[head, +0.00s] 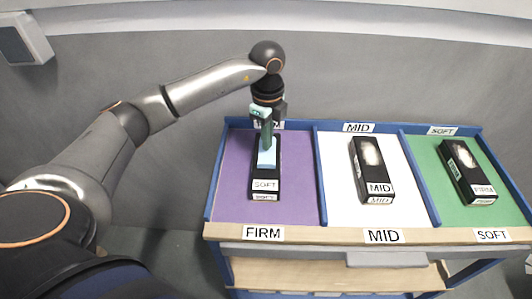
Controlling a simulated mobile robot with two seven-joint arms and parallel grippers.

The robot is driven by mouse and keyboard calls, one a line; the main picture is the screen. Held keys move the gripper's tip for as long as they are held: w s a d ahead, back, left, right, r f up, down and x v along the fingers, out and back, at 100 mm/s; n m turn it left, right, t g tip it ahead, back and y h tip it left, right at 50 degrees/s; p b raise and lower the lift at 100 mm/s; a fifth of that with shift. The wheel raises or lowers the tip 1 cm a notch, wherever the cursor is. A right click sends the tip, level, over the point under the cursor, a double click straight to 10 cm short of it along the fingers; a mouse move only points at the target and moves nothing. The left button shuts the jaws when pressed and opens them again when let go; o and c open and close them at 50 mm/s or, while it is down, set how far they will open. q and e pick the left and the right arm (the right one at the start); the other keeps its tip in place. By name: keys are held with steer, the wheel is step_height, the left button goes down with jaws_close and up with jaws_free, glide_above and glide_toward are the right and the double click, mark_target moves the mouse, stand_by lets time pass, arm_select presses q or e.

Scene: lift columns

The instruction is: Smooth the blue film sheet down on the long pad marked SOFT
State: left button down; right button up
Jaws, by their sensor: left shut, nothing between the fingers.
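The black long pad marked SOFT (257,184) lies lengthwise on the purple section of the table, on the left. The gripper hides the far end of the pad and possibly part of the sheet. My right gripper is out of view.
A black pad marked MID (380,188) lies on the white section, and a black pad marked FIRM (483,189) on the green section. Both have a whitish patch on top. Raised blue dividers (321,178) part the sections. The purple surface (233,185) beside the SOFT pad is clear.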

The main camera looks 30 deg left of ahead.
arm_select(q)
steer(key=shift+f, duration=0.2)
steer(key=shift+f+b, duration=0.5)
steer(key=shift+f, duration=0.15)
stand_by(0.7)
step_height(320, 180, up, 8)
steer(key=p, duration=0.7)
steer(key=shift+r, duration=0.25)
stand_by(0.5)
